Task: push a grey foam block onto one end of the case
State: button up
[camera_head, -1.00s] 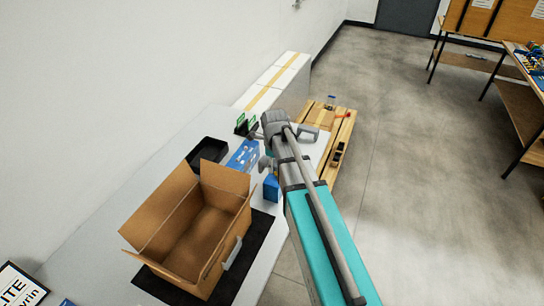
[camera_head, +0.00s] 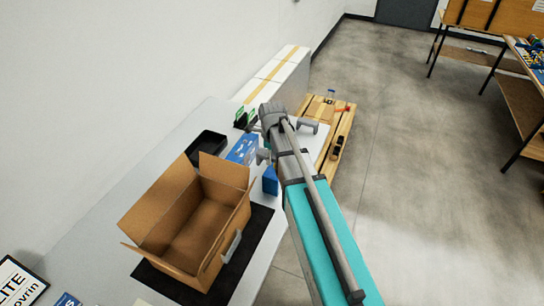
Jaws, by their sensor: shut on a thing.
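My arm reaches up from the lower right, and its grey wrist hides what lies behind it. My gripper's fingertips are hidden, so its hold does not show. A U-shaped grey piece, probably a foam block (camera_head: 308,127), shows right of the wrist at the table's far end. Another small grey piece (camera_head: 263,156) shows left of the arm; I cannot tell if it is foam. A third light grey piece (camera_head: 232,247) is at the carton's right side. I cannot make out the case; it may be behind my arm.
An open cardboard carton (camera_head: 160,216) stands on a black mat (camera_head: 258,228). A black tray (camera_head: 206,145), a blue item (camera_head: 243,149) and a blue box (camera_head: 270,180) are on the table.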

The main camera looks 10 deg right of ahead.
aim_at(272, 175)
jog(key=shift+f+b, duration=1.55)
jog(key=shift+f, duration=0.35)
jog(key=shift+f+b, duration=2.4)
dwell(3.5)
